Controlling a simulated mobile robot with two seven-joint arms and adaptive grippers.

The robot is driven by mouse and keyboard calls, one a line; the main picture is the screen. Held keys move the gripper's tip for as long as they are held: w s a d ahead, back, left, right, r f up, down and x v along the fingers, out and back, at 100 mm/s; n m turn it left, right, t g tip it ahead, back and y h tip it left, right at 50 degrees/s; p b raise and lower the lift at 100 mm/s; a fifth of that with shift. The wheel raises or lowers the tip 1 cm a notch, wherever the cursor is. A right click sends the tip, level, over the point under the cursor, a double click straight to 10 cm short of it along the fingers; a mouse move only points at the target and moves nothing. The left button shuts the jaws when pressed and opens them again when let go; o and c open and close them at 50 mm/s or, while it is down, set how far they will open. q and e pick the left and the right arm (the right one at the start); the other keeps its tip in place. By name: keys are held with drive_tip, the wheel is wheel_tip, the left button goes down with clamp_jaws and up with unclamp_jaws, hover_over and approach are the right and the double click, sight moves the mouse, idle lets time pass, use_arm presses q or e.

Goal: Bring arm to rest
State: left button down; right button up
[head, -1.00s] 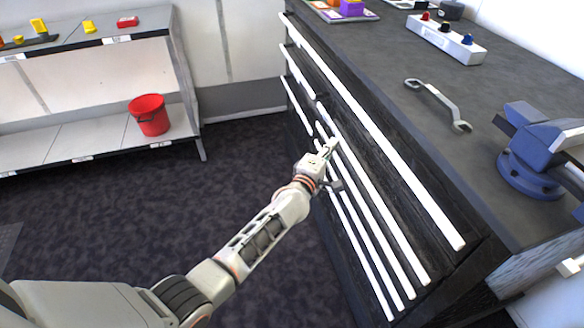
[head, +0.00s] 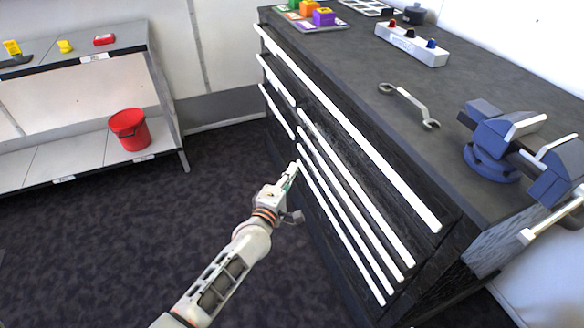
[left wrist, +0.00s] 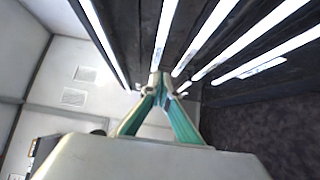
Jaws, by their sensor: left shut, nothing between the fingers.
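My left gripper (head: 292,174) is at the middle of the head view, in front of the dark drawer cabinet (head: 355,147). Its fingers are closed together and hold nothing. In the left wrist view the gripper (left wrist: 157,82) shows its fingertips together, pointing toward the cabinet's white drawer handles (left wrist: 200,45). In the head view its tips look close to the handles (head: 330,190); I cannot tell whether they touch. All the drawers look shut. My right gripper is not in view.
On the cabinet top are a blue vise (head: 495,140), a wrench (head: 410,104), a box with coloured knobs (head: 411,43) and a tray of coloured blocks (head: 322,27). A red bucket (head: 130,130) stands on the left shelf (head: 75,160). The carpet (head: 130,230) between is clear.

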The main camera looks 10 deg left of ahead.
use_arm(q)
drive_tip(key=s+a+f+m+g+p, duration=0.2)
drive_tip(key=s+m, duration=0.4)
drive_tip(key=s, duration=0.6)
drive_tip(key=s+a+f+m+g+y+p, duration=0.1)
drive_tip(key=s+a+f+m+g+p, duration=0.1)
drive_tip(key=s+m, duration=0.5)
drive_tip(key=s+a+f+m+g+p, duration=0.3)
drive_tip(key=s+a+f+m, duration=0.1)
drive_tip(key=s, duration=1.5)
drive_tip(key=a+m, duration=0.1)
drive_tip(key=m, duration=0.1)
drive_tip(key=shift+m, duration=0.4)
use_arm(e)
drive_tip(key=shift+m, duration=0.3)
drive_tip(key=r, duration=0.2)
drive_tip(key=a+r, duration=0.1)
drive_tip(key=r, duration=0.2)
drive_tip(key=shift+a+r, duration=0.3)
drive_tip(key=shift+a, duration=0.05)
use_arm(q)
drive_tip(key=shift+a, duration=0.1)
